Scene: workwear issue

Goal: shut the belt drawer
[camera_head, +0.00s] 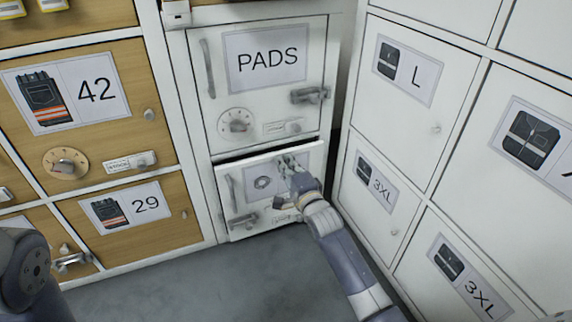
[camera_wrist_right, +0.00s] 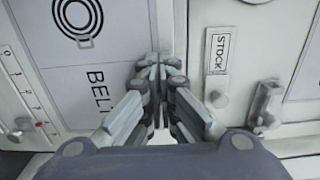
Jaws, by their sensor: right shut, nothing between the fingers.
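The belt drawer (camera_head: 233,179) is the low white front under the PADS door in the head view. A dark gap shows along its top edge, so it stands slightly open. Its ring-shaped belt picture and the word BELT show on the label (camera_wrist_right: 112,38) in the right wrist view. My right gripper (camera_head: 290,162) is shut and empty, with its fingertips (camera_wrist_right: 158,66) at the drawer front beside the label. I cannot tell whether they touch it. My left gripper is out of view; only part of my left arm shows at the lower left.
The PADS door (camera_head: 265,102) above is shut. Wooden lockers marked 42 (camera_head: 137,128) and 29 (camera_head: 154,233) stand to the left. White lockers marked L (camera_head: 402,125) and 3XL angle in close on the right. Grey floor (camera_head: 190,287) in front is clear.

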